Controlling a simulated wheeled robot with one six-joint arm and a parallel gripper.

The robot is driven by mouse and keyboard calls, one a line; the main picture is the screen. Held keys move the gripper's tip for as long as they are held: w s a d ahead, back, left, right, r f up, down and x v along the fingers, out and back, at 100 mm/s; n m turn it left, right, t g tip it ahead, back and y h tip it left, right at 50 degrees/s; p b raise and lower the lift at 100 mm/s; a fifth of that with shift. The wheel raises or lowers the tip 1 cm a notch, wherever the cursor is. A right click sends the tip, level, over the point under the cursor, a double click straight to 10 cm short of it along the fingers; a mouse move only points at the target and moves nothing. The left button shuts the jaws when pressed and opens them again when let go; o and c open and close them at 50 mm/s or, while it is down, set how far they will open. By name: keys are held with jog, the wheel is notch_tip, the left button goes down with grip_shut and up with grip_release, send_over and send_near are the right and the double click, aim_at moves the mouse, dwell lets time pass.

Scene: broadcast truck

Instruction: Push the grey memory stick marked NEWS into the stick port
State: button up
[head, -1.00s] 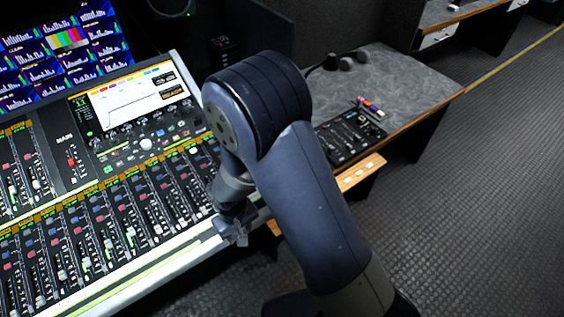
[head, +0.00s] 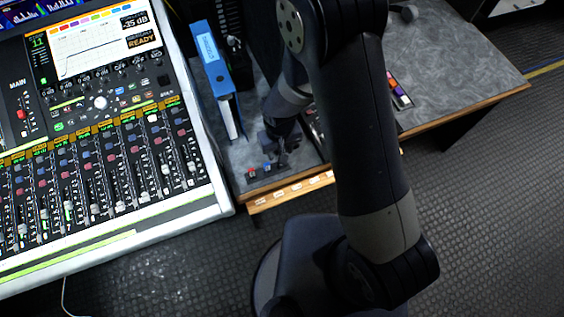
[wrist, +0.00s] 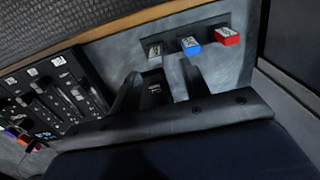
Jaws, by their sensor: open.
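A grey stick (wrist: 154,51), a blue stick (wrist: 190,45) and a red stick (wrist: 228,37) stand in a row on a dark strip in the wrist view; their lettering is too small to read. The head view shows the red stick (head: 252,173) and blue stick (head: 267,167). My gripper (wrist: 158,73) is open and empty, its fingers pointing toward the row, with the grey stick just beyond the gap. A small dark piece with a pale label (wrist: 154,88) shows between the fingers; I cannot tell whether it is the port. In the head view my gripper (head: 284,158) is beside the row.
A blue binder (head: 214,75) stands on the grey desk behind the sticks. The mixing console (head: 110,180) is at left. A black fader panel (wrist: 55,95) lies beside the gripper. A wooden strip with labels (head: 290,192) runs along the desk's front edge.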

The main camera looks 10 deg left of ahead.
jog(key=f+b, duration=0.1)
jog(key=f, duration=0.3)
jog(key=f+b, duration=0.1)
jog(key=f, duration=0.1)
jog(key=shift+w+d+f+b, duration=0.1)
jog(key=shift+d+b, duration=0.15)
jog(key=shift+b, duration=0.1)
grip_shut()
